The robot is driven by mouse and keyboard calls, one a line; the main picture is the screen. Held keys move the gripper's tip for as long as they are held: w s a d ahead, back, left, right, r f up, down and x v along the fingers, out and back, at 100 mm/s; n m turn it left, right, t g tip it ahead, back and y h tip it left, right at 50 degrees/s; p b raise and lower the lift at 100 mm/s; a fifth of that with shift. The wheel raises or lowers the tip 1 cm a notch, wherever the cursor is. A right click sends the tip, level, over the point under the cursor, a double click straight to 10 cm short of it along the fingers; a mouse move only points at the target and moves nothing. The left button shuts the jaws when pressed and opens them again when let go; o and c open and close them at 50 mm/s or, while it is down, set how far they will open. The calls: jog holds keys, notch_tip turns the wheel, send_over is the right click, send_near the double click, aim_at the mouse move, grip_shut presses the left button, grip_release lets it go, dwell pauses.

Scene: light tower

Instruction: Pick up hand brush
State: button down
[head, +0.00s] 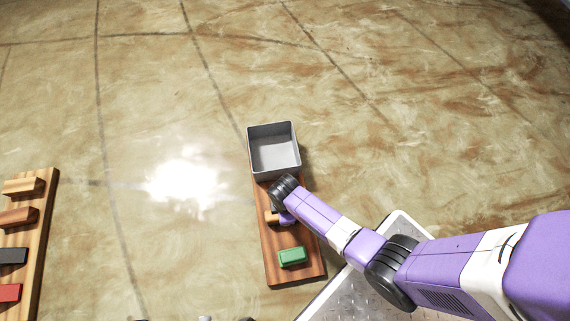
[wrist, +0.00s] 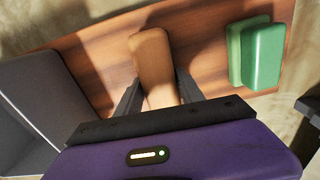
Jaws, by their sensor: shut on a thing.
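The hand brush (wrist: 152,58), a tan-brown block, lies between the fingers of my gripper (wrist: 158,92) in the wrist view. The fingers are shut on it, one on each side. In the head view a small part of the brush (head: 271,217) shows beside my gripper (head: 284,217), over the wooden board (head: 308,275). I cannot tell whether the brush touches the board. Its lower end is hidden by the gripper body.
A grey open bin (head: 274,150) stands at the board's far end and looks empty. A green block-shaped item (head: 292,257) lies at the near end. Another wooden board (head: 46,203) at the left holds brown, black and red blocks. The floor between the boards is clear.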

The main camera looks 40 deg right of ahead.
notch_tip(320, 180, up, 20)
jog(key=p, duration=1)
jog(key=shift+f+p, duration=0.15)
jog(key=shift+p, duration=0.2)
